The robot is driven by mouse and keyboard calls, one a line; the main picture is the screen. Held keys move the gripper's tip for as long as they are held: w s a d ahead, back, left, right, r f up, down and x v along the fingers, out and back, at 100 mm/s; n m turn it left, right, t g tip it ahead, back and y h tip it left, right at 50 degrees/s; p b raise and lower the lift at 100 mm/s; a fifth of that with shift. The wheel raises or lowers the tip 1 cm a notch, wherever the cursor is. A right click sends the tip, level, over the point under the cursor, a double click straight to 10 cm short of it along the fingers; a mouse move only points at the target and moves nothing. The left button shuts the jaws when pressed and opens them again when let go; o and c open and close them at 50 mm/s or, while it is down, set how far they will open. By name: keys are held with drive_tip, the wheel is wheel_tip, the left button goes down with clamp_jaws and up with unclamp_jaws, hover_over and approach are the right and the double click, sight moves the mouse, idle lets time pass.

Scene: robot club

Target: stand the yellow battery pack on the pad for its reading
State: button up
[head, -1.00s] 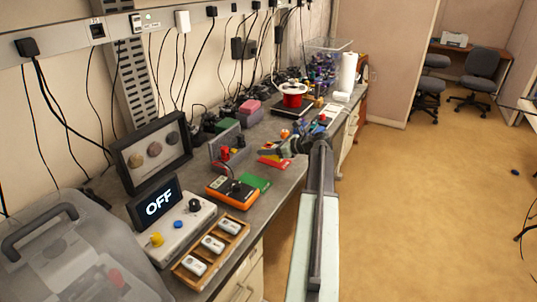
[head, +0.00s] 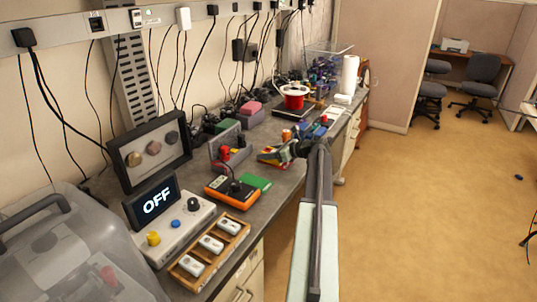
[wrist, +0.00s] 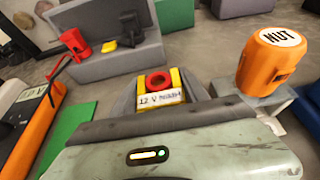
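The yellow battery pack (wrist: 172,109) is in the middle of the wrist view, with a red ring on top and a white label starting "12 V". It also shows as a small yellow and red patch at my gripper in the head view (head: 267,155). My gripper (head: 274,152) is at the pack, over the bench; grey finger parts lie on both sides of it. I cannot tell whether they press on it. A flat green pad (head: 257,182) lies beside an orange meter (head: 232,190); both show at left in the wrist view.
A grey stand (wrist: 100,60) holds a red and a black clip behind the meter. An orange part marked NUT (wrist: 272,62) sits right of the pack. A box with dials and a display reading OFF (head: 157,199), a wooden tray (head: 190,280) and a clear case fill the near bench.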

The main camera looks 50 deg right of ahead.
drive_tip(key=o, duration=0.3)
drive_tip(key=shift+r, duration=0.3)
drive_tip(key=p+v, duration=0.5)
drive_tip(key=v, duration=0.6)
drive_tip(key=shift+s+d, duration=0.1)
drive_tip(key=shift+s, duration=0.4)
idle(0.8)
